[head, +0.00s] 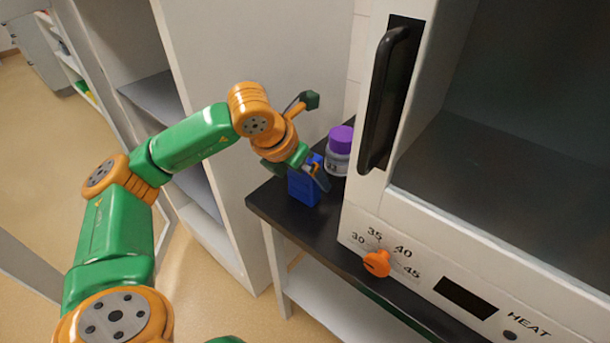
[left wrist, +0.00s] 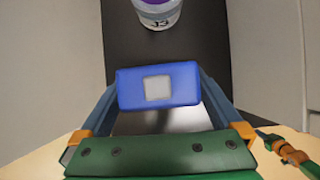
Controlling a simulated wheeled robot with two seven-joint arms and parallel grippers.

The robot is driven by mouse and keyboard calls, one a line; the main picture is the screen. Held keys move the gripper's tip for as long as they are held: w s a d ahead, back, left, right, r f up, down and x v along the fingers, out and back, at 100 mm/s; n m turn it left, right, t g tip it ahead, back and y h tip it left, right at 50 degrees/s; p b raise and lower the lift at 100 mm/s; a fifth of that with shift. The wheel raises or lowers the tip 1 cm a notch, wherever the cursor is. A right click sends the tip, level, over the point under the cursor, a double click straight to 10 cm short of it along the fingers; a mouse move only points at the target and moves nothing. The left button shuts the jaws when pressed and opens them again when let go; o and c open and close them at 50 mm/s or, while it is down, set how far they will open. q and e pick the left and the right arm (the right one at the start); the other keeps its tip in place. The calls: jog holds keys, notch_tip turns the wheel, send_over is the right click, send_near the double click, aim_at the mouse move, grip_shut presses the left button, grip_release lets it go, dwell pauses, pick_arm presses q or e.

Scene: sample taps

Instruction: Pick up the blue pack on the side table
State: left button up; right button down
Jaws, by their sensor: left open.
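The blue pack (head: 303,187) stands on the dark top of the side table (head: 262,201), near its left end. In the left wrist view the pack (left wrist: 158,86) is a blue block with a pale square on its top. My left gripper (head: 312,172) is open at the top of the pack. In the left wrist view its two fingers reach toward the pack's left and right ends. I cannot tell whether they touch it. The fingers partly cover the pack in the head view.
A jar with a purple lid (head: 341,140) stands close behind the pack. The white heater cabinet (head: 366,220), with its black handle (head: 385,95) and orange knob (head: 377,263), stands to the right. A pale cabinet side (head: 215,75) rises behind my left arm.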

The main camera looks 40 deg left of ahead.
pick_arm(q)
jog(key=c, duration=1.4)
jog(key=shift+r, duration=0.1)
